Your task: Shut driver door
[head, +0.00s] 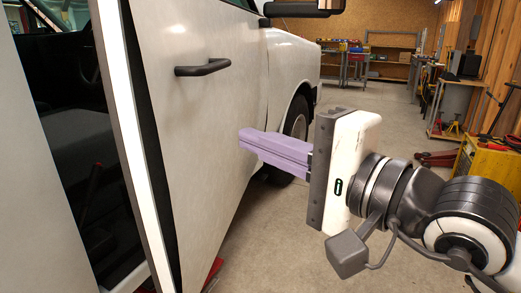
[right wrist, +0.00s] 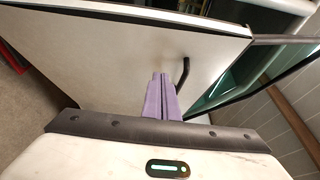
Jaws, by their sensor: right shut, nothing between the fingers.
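The white driver door (head: 205,130) of the pickup stands open in the head view, with a gap at its rear edge showing the dark cabin. Its black handle (head: 202,68) is on the outer panel. My right gripper (head: 243,139) is shut and empty, its purple fingers pointing at the outer panel below and right of the handle. In the right wrist view the door (right wrist: 110,55) fills the middle, with the handle (right wrist: 182,72) just right of the shut fingertips (right wrist: 160,76). I cannot tell whether the fingertips touch the panel. My left gripper is not in view.
The truck's front fender (head: 291,70) and front wheel (head: 297,118) are beyond the door. A side mirror (head: 303,8) is at the top. A yellow cabinet (head: 484,150) and a red jack (head: 438,158) stand at the right. Open concrete floor lies between.

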